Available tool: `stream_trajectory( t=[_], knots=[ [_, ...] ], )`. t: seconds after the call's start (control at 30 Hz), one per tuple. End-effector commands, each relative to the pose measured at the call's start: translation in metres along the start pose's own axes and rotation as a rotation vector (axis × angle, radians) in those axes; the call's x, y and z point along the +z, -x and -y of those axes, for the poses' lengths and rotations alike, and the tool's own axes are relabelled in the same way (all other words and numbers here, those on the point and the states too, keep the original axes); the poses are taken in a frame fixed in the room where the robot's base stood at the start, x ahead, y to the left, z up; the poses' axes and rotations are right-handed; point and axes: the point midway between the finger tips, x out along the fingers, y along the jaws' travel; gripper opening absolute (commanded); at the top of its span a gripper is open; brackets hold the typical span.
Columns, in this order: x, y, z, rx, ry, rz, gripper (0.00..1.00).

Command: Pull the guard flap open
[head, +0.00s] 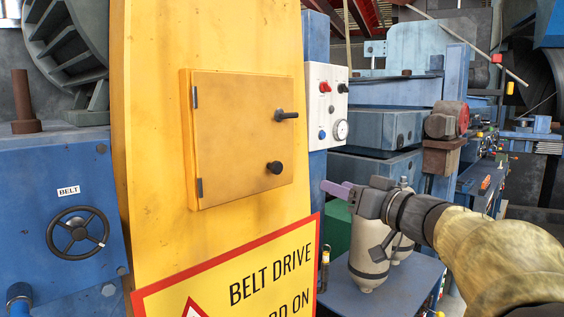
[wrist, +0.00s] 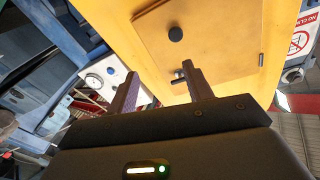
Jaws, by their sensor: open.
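The guard flap (head: 235,140) is a square yellow door, shut flush on the tall yellow guard, with hinges on its left edge. A black lever handle (head: 287,115) sticks out at its upper right and a round black knob (head: 274,168) at its lower right. My gripper (head: 328,188) is to the right of the flap and apart from it, with its fingers pointing left. In the wrist view my gripper (wrist: 159,76) is open and empty. The flap (wrist: 222,38), the knob (wrist: 176,34) and the handle (wrist: 180,76) show beyond the fingertips; the handle appears close to the right finger.
A white control panel (head: 327,105) with buttons and a gauge is on a blue post right of the guard. A "BELT DRIVE" sign (head: 240,275) stands below the flap. A blue machine with a handwheel (head: 77,231) is at left. Pale canisters (head: 370,250) stand below my arm.

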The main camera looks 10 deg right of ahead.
Motion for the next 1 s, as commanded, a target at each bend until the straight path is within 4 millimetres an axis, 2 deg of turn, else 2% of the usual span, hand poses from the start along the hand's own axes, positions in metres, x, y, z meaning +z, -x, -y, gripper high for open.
stream_trajectory(
  t=[0.03,0.2,0.57,0.77,1.0],
  knots=[
    [-0.010,0.007,0.006,-0.034,-0.003,0.021,0.51],
    [-0.013,0.017,0.017,-0.096,-0.028,0.076,0.51],
    [-0.013,0.015,0.018,-0.099,-0.030,0.077,0.51],
    [-0.013,-0.004,0.019,-0.099,-0.030,0.077,0.51],
    [-0.010,-0.045,0.024,-0.100,-0.032,0.078,0.51]
  ],
)
